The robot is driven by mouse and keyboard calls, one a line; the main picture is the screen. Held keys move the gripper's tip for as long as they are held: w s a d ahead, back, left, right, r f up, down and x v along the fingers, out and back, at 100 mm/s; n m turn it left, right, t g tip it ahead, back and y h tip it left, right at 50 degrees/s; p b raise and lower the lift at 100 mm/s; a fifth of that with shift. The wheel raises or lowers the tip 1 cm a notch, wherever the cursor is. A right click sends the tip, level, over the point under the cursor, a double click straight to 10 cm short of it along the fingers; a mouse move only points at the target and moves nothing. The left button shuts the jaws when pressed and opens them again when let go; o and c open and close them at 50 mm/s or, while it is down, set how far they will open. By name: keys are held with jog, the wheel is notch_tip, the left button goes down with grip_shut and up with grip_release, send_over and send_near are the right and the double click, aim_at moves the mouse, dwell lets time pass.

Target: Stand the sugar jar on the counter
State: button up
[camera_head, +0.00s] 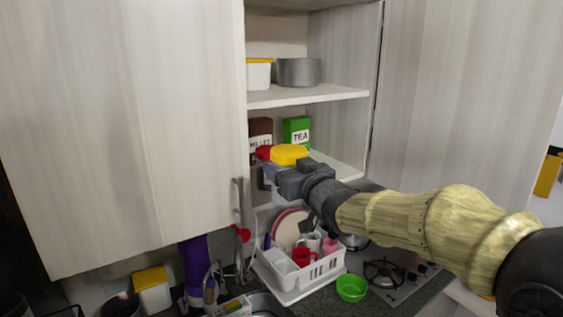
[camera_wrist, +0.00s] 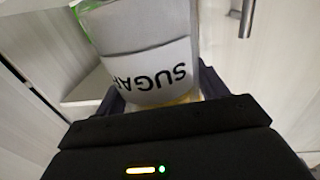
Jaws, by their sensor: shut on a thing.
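The sugar jar (camera_wrist: 150,55) fills the middle of the wrist view, a clear-grey body with a white label reading SUGAR upside down in the picture. A bit of yellow shows at its end near my gripper (camera_wrist: 164,92). My gripper is shut on the jar, one finger on each side. In the head view my gripper (camera_head: 268,179) is at the open cupboard's front, with a yellow lid (camera_head: 289,154) just above it; most of the jar is hidden there. The dark counter (camera_head: 325,301) lies below, partly covered by dishes and the hob.
A tea box (camera_head: 297,133) and a millet box (camera_head: 261,134) stand on the lower shelf (camera_head: 346,166). A red lid (camera_head: 264,152) is beside the yellow one. The cupboard door (camera_head: 130,130) hangs open at left. Below are a dish rack (camera_head: 310,281), a green bowl (camera_head: 351,288) and a hob (camera_head: 395,280).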

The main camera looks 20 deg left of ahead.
jog(key=w+d+f+m+t+h+b, duration=0.1)
jog(key=w+d+f, duration=0.4)
jog(key=f, duration=0.6)
jog(key=w+d+f+m+t+h, duration=0.1)
jog(key=w+d+f+h, duration=0.1)
jog(key=d+f, duration=0.65)
jog(key=w+d+f+m+t+h+b, duration=0.1)
jog(key=w+d+f, duration=0.3)
jog(key=f, duration=0.9)
jog(key=s+d+f+m+h, duration=0.2)
jog(key=d+f, duration=0.3)
jog(key=f, duration=0.3)
jog(key=s+d+f+m+t+h+b, duration=0.1)
jog(key=s+d+f+h, duration=0.2)
jog(key=f, duration=0.6)
jog(key=s+d+f+m+h+b, duration=0.1)
jog(key=s+d+f+m+h, duration=0.1)
jog(key=s+d+f, duration=0.4)
notch_tip(320, 180, down, 3)
jog(key=shift+s+d+r+m+t+h, duration=0.2)
jog(key=shift+s+d+m+t+h, duration=0.15)
jog(key=shift+d+h, duration=0.3)
jog(key=shift+w+d, duration=0.1)
